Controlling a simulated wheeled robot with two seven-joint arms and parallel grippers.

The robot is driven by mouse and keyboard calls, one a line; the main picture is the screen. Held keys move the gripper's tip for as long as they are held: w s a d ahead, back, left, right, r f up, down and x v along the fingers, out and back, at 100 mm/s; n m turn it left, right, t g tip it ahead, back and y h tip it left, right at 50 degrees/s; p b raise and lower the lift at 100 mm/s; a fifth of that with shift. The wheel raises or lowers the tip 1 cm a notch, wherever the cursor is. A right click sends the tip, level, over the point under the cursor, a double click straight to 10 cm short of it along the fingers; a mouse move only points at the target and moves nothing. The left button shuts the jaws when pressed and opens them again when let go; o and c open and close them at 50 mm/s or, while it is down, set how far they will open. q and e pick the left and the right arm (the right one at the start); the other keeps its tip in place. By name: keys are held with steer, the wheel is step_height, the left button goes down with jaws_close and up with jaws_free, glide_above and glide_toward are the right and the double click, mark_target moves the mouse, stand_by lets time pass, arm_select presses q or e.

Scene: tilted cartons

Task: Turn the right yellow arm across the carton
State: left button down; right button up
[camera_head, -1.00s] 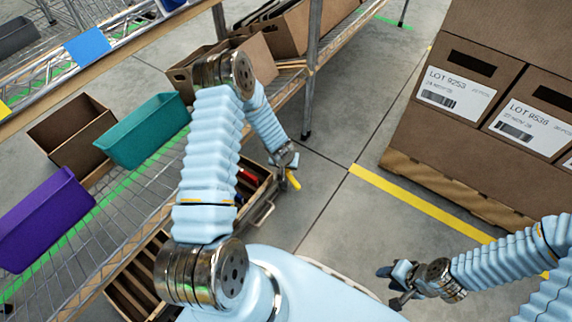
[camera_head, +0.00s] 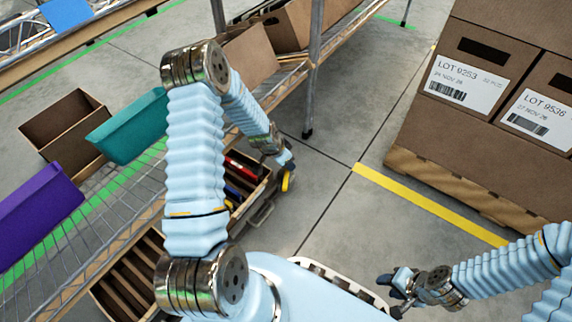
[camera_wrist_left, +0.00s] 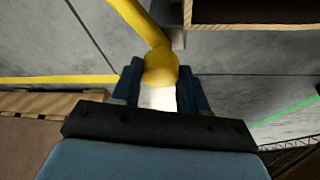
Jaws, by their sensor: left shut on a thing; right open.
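The yellow arm (camera_wrist_left: 143,28) runs from the top of the left wrist view down to a rounded end between my left gripper's fingers (camera_wrist_left: 160,88). In the head view, the yellow arm (camera_head: 287,182) is a small piece just below my left gripper (camera_head: 285,165). That gripper is shut on it. Beside it is an open brown carton (camera_head: 265,188) holding red and blue things; its edge also shows in the left wrist view (camera_wrist_left: 255,27). My left arm hides part of the carton. My right gripper (camera_head: 392,287) is open and empty at the lower right, over the floor.
Large brown cartons (camera_head: 480,110) stand on a pallet (camera_head: 455,190) at the right. A wire shelf on the left holds a purple bin (camera_head: 40,220), a teal bin (camera_head: 130,125) and a brown box (camera_head: 65,120). A shelf post (camera_head: 312,75) stands near my left arm. Grey floor lies between.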

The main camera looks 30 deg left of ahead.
arm_select(q)
steer(key=shift+f+m+b, duration=0.1)
steer(key=shift+m+b, duration=0.25)
steer(key=shift+m, duration=0.15)
steer(key=c, duration=0.6)
jaws_free()
steer(key=p+v, duration=0.1)
steer(key=v, duration=0.3)
steer(key=p+v, duration=0.1)
steer(key=v, duration=0.4)
steer(key=p+v, duration=0.1)
steer(key=v, duration=0.4)
steer(key=shift+w+a, duration=0.1)
steer(key=shift+a, duration=0.15)
